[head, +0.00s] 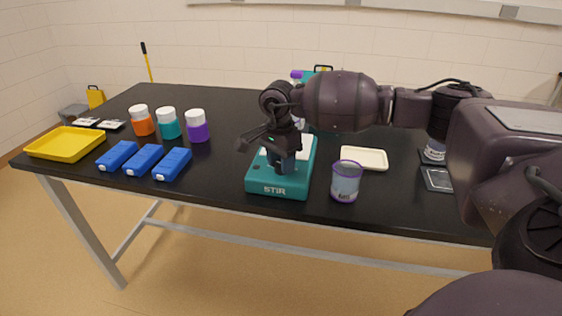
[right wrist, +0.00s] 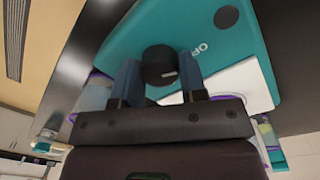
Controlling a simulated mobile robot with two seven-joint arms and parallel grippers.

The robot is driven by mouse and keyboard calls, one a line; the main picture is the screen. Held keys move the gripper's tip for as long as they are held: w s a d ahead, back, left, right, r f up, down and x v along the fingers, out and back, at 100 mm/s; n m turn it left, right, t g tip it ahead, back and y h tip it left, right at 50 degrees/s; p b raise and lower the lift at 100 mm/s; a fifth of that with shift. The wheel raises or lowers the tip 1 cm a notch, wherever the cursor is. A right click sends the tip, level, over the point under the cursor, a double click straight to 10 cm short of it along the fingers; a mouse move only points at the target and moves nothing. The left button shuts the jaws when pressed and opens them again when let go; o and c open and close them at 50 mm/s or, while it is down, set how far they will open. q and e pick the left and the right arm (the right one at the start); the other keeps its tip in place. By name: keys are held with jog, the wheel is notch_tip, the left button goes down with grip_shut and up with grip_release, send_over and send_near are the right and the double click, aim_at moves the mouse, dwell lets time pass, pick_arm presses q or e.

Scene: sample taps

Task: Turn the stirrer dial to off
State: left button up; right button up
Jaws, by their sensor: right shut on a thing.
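The teal stirrer (head: 262,183), marked STIR on its front, stands on the black table near the front edge, with a white top plate. My right gripper (head: 285,166) reaches down over its front part and hides the dial in the head view. In the right wrist view the black round dial (right wrist: 158,62) sits between the two blue-grey fingers of my right gripper (right wrist: 160,75), which are shut on it. A white mark shows on the dial. Letters "OF" (right wrist: 199,49) show on the teal housing beside it, partly hidden by a finger. My left gripper is not in view.
A purple-rimmed beaker (head: 345,182) stands close right of the stirrer. A cream tray (head: 364,158) lies behind it. At left are several blue blocks (head: 144,160), lidded jars (head: 168,123) and a yellow tray (head: 66,144). The table between the jars and the stirrer is clear.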

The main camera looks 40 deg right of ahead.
aim_at(279, 163)
jog(key=o, duration=0.9)
jog(key=r, duration=0.7)
jog(key=r+p, duration=0.1)
jog(key=r, duration=0.3)
jog(key=shift+w, duration=0.3)
jog(key=shift+f, duration=0.1)
